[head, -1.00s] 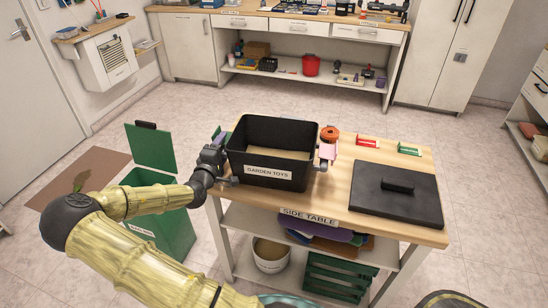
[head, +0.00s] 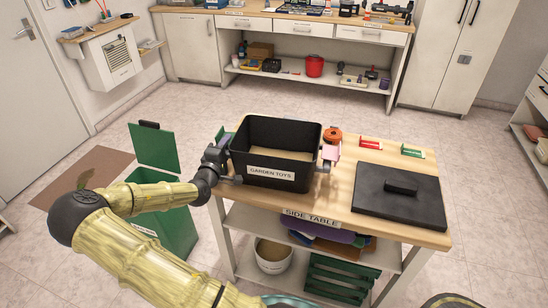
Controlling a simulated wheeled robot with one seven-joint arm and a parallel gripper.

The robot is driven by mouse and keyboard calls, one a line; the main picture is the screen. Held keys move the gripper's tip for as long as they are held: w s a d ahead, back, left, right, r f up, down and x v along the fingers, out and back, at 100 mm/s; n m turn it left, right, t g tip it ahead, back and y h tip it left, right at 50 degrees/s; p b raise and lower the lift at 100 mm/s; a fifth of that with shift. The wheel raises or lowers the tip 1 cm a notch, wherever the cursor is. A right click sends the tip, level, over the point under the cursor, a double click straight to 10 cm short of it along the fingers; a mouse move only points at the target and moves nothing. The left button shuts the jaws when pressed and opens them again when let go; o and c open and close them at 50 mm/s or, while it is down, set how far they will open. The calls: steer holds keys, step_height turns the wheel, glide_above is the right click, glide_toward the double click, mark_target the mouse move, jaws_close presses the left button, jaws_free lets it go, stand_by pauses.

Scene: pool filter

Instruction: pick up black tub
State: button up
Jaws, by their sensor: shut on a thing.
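The black tub (head: 272,182) with the label "GARDEN TOYS" is at the left end of the wooden side table (head: 345,207). It is open at the top and upright. My gripper (head: 275,175) reaches in from the left, with its wrist at the tub's left side and finger parts showing at its left and right sides. It is shut on the tub. The middle of the gripper is hidden by the tub, and I cannot tell whether the tub's base touches the table.
A black lid (head: 400,194) lies on the table's right part. An orange round thing (head: 332,135), a red item (head: 369,143) and a green item (head: 413,151) lie along the back edge. A green bin (head: 168,222) stands left of the table.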

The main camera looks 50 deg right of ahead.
steer(key=shift+r, duration=0.1)
step_height(320, 180, up, 10)
steer(key=shift+f+p, duration=0.1)
steer(key=shift+p, duration=0.4)
jaws_close()
